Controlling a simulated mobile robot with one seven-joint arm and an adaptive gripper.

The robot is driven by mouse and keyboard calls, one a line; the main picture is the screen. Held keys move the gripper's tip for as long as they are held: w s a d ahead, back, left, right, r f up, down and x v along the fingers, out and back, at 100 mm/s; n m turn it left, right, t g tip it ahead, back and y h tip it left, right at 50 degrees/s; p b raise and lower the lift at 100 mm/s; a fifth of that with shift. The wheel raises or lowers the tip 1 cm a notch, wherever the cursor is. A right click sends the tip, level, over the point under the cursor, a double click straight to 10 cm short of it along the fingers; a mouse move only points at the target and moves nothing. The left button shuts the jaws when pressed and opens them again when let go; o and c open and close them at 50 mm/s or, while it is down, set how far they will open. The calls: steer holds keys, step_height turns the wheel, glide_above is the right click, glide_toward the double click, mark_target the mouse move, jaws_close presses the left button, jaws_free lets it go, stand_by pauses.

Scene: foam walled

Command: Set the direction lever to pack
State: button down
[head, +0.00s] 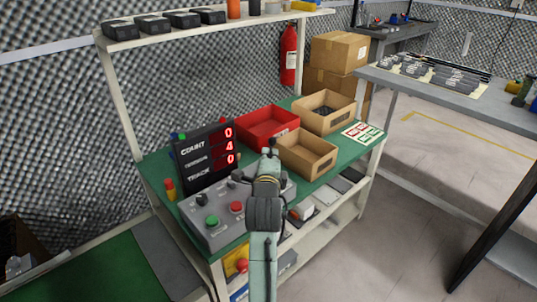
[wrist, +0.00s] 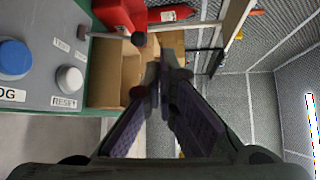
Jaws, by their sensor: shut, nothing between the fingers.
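The grey control panel (head: 215,215) stands on the green bench, with a green and a red button on top. It fills the left of the wrist view (wrist: 40,120), with a blue button (wrist: 14,57) and a white RESET button (wrist: 70,79). A lever (wrist: 108,35) with a black ball knob rises from the panel, near small labels too blurred to read surely. In the head view my arm covers part of the panel's right side. My gripper (head: 269,150) is shut and empty above the panel. In the wrist view its fingertips (wrist: 163,72) are beside the knob, apparently apart from it.
A display (head: 205,157) reading 0, 4, 0 stands behind the panel. A red bin (head: 266,124) and cardboard boxes (head: 307,153) stand on the bench beyond my gripper. A shelf (head: 210,28) runs overhead at the back. Open floor lies to the right.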

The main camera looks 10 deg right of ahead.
steer(key=shift+s+a+r, duration=0.1)
steer(key=shift+s+r, duration=0.1)
steer(key=shift+s, duration=0.3)
steer(key=shift+s+r, duration=0.2)
steer(key=shift+s, duration=0.25)
